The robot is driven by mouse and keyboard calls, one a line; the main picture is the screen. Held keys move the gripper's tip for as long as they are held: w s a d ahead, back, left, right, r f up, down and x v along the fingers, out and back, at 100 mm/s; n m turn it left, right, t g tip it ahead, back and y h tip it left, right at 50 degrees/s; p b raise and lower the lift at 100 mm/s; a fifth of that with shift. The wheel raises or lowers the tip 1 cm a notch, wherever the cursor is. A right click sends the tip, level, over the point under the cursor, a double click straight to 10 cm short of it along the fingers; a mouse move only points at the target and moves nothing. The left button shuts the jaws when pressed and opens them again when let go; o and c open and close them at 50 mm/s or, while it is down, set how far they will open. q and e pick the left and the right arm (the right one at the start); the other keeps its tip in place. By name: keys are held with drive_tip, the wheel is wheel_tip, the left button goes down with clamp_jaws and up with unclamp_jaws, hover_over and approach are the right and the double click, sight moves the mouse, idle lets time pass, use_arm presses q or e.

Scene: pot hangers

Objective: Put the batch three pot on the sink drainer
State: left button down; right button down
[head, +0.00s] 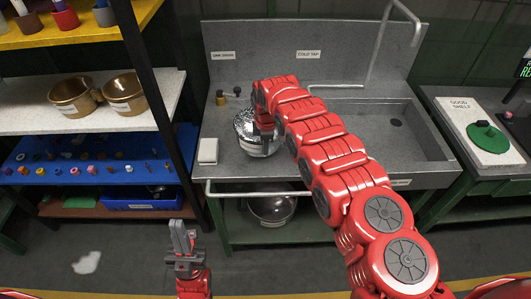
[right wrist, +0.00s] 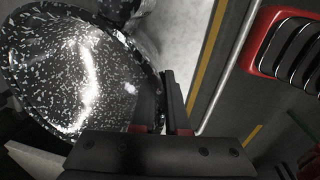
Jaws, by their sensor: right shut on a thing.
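A shiny, speckled metal pot (head: 245,128) is at the left, flat part of the steel sink unit, the drainer (head: 215,122). A pale label on its front is too small to read. My right gripper (head: 265,128) is shut on the pot's right rim. In the right wrist view the pot's speckled inside (right wrist: 75,70) fills the upper left, with its rim at the dark fingers (right wrist: 168,105). I cannot tell whether the pot rests on the drainer or hangs just above it. My left gripper (head: 182,238) points up, empty, in front of the shelves; its finger gap is unclear.
Two brass-coloured pots (head: 72,97) (head: 124,94) stand on the left shelf. A white block (head: 208,151) lies left of the speckled pot. Another metal pot (head: 272,208) is under the sink. A rail (head: 255,192) runs along the front. The sink basin (head: 385,130) is right of my arm.

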drive_tip(key=shift+a+f, duration=0.15)
drive_tip(key=shift+f, duration=0.15)
wheel_tip(320, 180, down, 2)
drive_tip(key=shift+f, duration=0.2)
drive_tip(key=shift+f, duration=0.1)
drive_tip(key=c, duration=0.9)
unclamp_jaws()
